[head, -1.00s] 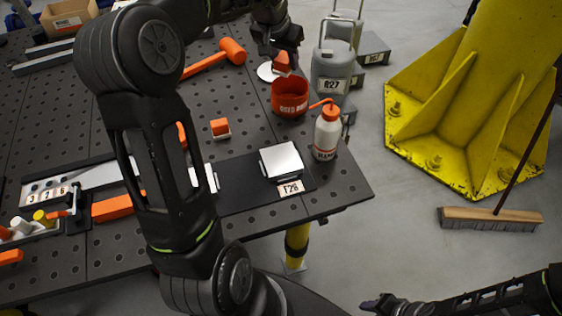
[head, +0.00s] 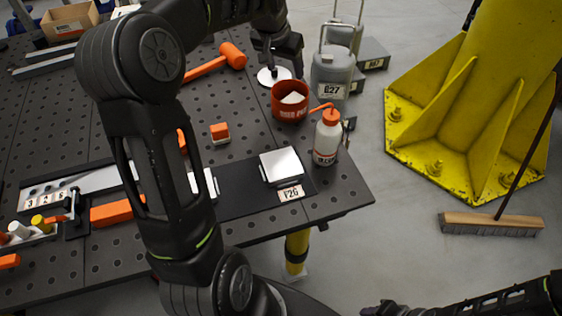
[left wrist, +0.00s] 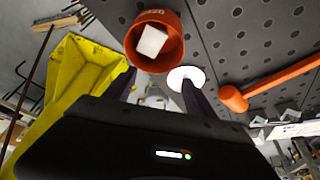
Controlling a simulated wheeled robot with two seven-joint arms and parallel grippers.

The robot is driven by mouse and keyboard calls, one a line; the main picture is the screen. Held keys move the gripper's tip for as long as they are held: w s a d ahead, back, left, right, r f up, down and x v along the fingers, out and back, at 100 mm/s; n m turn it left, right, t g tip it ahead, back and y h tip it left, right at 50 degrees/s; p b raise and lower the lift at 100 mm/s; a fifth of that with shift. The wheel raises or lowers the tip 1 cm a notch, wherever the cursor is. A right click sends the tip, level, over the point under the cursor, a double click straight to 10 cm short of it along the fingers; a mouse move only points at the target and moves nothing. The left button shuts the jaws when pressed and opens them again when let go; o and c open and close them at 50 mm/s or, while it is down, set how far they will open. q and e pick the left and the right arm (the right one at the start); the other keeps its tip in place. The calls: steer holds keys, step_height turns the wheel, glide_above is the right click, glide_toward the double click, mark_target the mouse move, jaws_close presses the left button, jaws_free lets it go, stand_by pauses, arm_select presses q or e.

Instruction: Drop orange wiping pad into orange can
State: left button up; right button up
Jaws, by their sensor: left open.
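The orange can (head: 288,108) stands open on the perforated table near its right edge. It also shows in the left wrist view (left wrist: 172,57). The wiping pad lies inside the can with a white face up (head: 293,98); the left wrist view shows this white face too (left wrist: 151,41). My left gripper (head: 281,68) is open and empty, just behind and above the can. Its two fingers show in the left wrist view (left wrist: 158,80), apart, with nothing between them. My right gripper (head: 384,307) is only partly in view at the bottom edge, and its jaws are unclear.
A white disc (head: 268,80) lies behind the can. A grey can (head: 331,75) and a white bottle with orange spout (head: 327,140) stand close to its right. An orange mallet (head: 225,60) and another orange-and-white block (head: 220,132) lie to the left.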

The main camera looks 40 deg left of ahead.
arm_select(q)
steer(key=b+v, duration=0.1)
steer(key=v, duration=0.6)
steer(key=shift+r, duration=0.35)
steer(key=shift+s, duration=0.1)
stand_by(0.4)
